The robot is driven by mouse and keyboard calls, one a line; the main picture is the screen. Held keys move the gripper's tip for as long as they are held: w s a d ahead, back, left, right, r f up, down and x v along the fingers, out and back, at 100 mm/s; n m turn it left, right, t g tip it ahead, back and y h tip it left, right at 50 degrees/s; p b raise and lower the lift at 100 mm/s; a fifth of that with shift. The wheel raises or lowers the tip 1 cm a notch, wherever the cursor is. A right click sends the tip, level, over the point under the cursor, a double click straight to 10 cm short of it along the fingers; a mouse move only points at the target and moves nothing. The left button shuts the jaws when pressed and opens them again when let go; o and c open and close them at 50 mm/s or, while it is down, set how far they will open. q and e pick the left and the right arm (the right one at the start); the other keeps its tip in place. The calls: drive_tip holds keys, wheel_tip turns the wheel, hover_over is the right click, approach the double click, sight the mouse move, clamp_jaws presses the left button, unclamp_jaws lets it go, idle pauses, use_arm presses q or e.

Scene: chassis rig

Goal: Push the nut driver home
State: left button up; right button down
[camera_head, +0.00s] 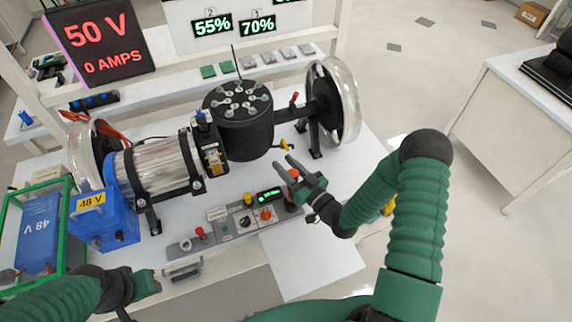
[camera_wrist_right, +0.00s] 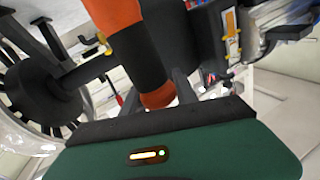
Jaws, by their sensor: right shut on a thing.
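My right gripper (camera_head: 285,172) is at the right of the control panel, in front of the black hub drum (camera_head: 238,120). In the right wrist view an orange and black handle (camera_wrist_right: 137,55), which looks like the nut driver, lies between its fingers (camera_wrist_right: 158,97). In the head view only a small orange piece (camera_head: 293,173) shows there. The driver's working end is hidden, so I cannot tell what it meets. My left gripper (camera_head: 143,287) is at the bottom left, apart from the rig; its fingers are too unclear to read.
The silver motor (camera_head: 157,170) and blue 48 V battery (camera_head: 103,215) stand left of the drum. A large wheel (camera_head: 345,105) stands at the right. The control panel (camera_head: 235,222) lies along the front edge. A display (camera_head: 98,42) reads 50 V, 0 AMPS.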

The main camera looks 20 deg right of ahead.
drive_tip(key=shift+f+b, duration=0.5)
drive_tip(key=shift+f, duration=0.05)
idle(0.4)
drive_tip(key=c, duration=0.9)
unclamp_jaws()
